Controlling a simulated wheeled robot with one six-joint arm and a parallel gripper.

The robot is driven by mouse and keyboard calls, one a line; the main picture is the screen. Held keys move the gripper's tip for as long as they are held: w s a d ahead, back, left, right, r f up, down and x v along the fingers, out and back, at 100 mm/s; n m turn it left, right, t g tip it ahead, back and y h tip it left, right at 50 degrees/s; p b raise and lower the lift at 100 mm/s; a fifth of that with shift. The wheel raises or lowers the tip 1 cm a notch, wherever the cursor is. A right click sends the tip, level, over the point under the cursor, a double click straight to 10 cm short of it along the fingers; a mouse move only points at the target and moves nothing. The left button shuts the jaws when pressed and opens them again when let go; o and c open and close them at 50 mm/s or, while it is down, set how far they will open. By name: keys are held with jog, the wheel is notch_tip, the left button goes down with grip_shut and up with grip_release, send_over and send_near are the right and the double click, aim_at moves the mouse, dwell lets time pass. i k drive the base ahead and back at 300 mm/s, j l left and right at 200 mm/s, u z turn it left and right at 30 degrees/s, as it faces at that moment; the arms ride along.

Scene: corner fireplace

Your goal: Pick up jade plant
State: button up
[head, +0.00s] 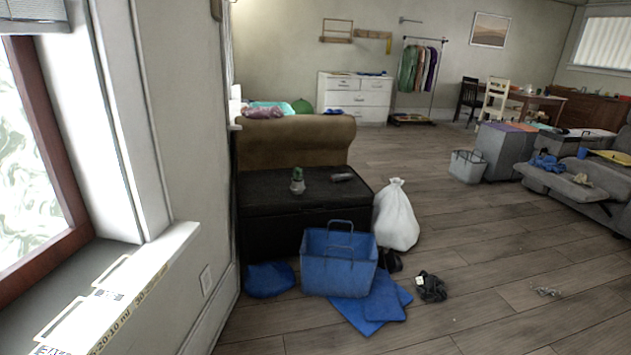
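A small green plant in a pale grey pot (297,181) stands upright on top of a black chest (262,222) in the middle distance, left of centre. It is small in the picture, and I cannot tell for sure that it is the jade plant. No other potted plant is clear to see. My gripper does not show in the head view.
A dark small object (342,177) lies on the chest. In front stand a blue basket (338,264), blue cloths (368,307) and a white bag (396,217). A wall and window sill (150,262) bound the left. Wooden floor (470,260) is mostly clear to the right.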

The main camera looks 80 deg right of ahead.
aim_at(297, 187)
jog(key=z, duration=2.25)
jog(key=i+j, duration=0.1)
jog(key=i, duration=0.4)
jog(key=i+j+z, duration=0.1)
jog(key=i, duration=0.4)
jog(key=i+j, duration=0.15)
jog(key=i, duration=0.3)
jog(key=i+j, duration=0.15)
jog(key=i, duration=0.35)
jog(key=i+j+z, duration=0.1)
jog(key=i, duration=0.4)
jog(key=i+j, duration=0.2)
jog(key=i, duration=0.3)
jog(key=z, duration=0.05)
